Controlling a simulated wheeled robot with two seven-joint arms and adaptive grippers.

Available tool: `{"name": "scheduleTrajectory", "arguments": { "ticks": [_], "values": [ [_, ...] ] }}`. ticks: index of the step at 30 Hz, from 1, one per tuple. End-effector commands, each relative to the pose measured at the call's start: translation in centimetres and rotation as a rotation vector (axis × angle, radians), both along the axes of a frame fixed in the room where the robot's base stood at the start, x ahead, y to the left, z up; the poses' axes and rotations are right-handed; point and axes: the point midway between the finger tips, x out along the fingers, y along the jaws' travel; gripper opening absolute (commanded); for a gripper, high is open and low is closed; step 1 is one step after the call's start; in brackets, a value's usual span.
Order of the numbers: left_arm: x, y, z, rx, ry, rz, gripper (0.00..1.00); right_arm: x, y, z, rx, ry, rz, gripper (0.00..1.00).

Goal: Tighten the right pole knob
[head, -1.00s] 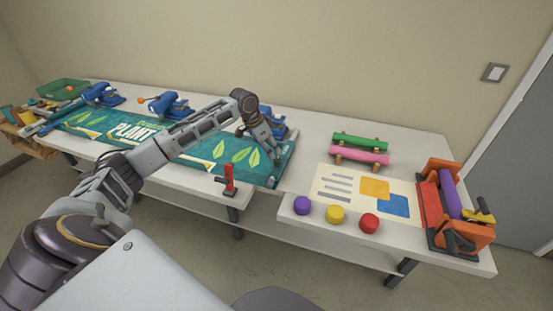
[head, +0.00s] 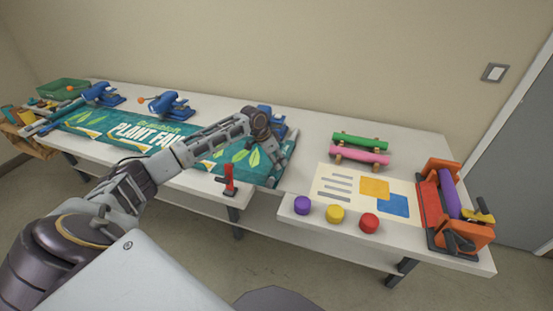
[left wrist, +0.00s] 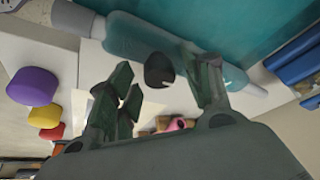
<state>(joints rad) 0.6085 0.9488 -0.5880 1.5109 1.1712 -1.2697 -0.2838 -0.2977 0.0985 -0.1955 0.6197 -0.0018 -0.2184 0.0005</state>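A dark round knob (left wrist: 158,70) shows in the left wrist view, beside a teal-wrapped pole (left wrist: 135,38) with pale ends. The pole lies along the right end of the green plant banner (head: 135,131) in the head view. My left gripper (head: 279,160) is over that right end, pointing down. In the left wrist view my left gripper (left wrist: 168,88) has its fingers spread, with the knob showing in the gap between them. I cannot tell whether a finger touches it. In the head view the gripper hides the knob. My right gripper is in neither view.
Purple (head: 302,205), yellow (head: 336,213) and red (head: 368,223) round pieces sit at the front edge. A red clamp (head: 229,180) stands at the table edge. Green and pink rolls (head: 360,157) lie behind a printed sheet (head: 335,185). An orange machine (head: 462,210) stands far right.

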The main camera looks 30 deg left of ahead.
Motion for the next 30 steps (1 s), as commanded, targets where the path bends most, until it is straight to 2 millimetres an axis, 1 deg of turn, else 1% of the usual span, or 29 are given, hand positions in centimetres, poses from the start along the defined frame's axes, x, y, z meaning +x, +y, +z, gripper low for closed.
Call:
{"name": "scheduleTrajectory", "arguments": {
  "ticks": [1,2,10,20,30],
  "values": [
    [0.0,0.0,0.0,0.0,0.0,0.0,0.45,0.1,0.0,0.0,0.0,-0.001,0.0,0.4],
    [0.0,0.0,0.0,0.0,0.0,0.0,0.41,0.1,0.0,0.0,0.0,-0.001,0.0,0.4],
    [0.0,0.0,0.0,0.0,0.0,0.0,0.07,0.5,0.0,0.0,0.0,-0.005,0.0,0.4],
    [0.0,0.0,0.1,-0.001,0.001,-0.017,0.06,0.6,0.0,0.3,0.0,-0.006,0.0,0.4],
    [0.1,0.0,0.2,-0.003,0.002,-0.12,0.06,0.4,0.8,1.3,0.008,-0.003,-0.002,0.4]
  ]
}}
